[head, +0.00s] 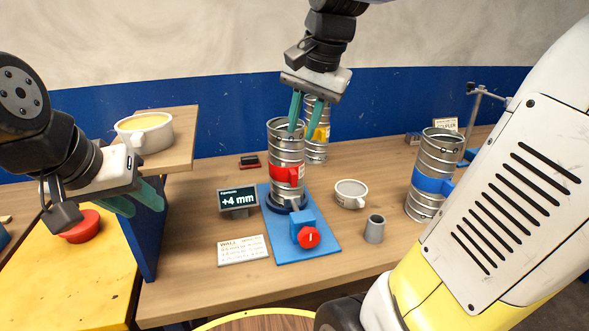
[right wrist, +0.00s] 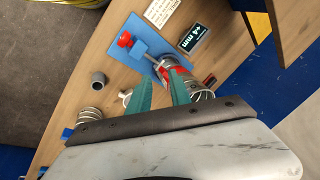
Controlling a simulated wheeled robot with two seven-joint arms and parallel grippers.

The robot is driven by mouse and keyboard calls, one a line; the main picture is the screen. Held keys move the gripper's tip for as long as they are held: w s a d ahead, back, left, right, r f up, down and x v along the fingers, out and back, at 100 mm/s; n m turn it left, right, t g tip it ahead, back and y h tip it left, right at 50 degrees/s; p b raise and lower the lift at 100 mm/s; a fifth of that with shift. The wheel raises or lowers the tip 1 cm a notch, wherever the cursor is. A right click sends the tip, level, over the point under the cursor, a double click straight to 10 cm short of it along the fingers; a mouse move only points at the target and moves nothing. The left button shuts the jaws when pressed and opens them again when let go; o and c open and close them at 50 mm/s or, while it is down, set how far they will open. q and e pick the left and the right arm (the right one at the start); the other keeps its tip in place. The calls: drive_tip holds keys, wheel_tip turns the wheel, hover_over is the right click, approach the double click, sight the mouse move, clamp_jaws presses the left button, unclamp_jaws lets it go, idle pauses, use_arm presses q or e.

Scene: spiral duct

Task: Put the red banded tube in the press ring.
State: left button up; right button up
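The red banded tube (head: 286,155), a ribbed metal cylinder, stands upright with its lower end at the dark press ring (head: 272,205) on a blue base plate (head: 318,240). How deep it sits in the ring I cannot tell. My right gripper (head: 304,133) is at the tube's upper right rim, teal fingers apart and pointing down. In the right wrist view, one finger overlaps the tube (right wrist: 181,75) and the other is beside it; contact is unclear. My left gripper (head: 142,207) is open and empty at the left, near the blue panel.
A yellow-banded tube (head: 317,150) stands behind, and a blue-banded tube (head: 433,170) at the right. A white cup (head: 350,193), grey cup (head: 374,229), red knob (head: 309,237) and "+4 mm" display (head: 238,199) surround the base. A bowl (head: 146,132) sits on the raised shelf.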

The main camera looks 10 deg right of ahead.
drive_tip(key=s+a+f+n+t, duration=0.1)
drive_tip(key=s+f+n+t, duration=0.1)
drive_tip(key=s+f+n, duration=0.4)
drive_tip(key=shift+s+a+f+n+t+y, duration=0.35)
drive_tip(key=shift+s+n, duration=0.45)
drive_tip(key=shift+s, duration=1.35)
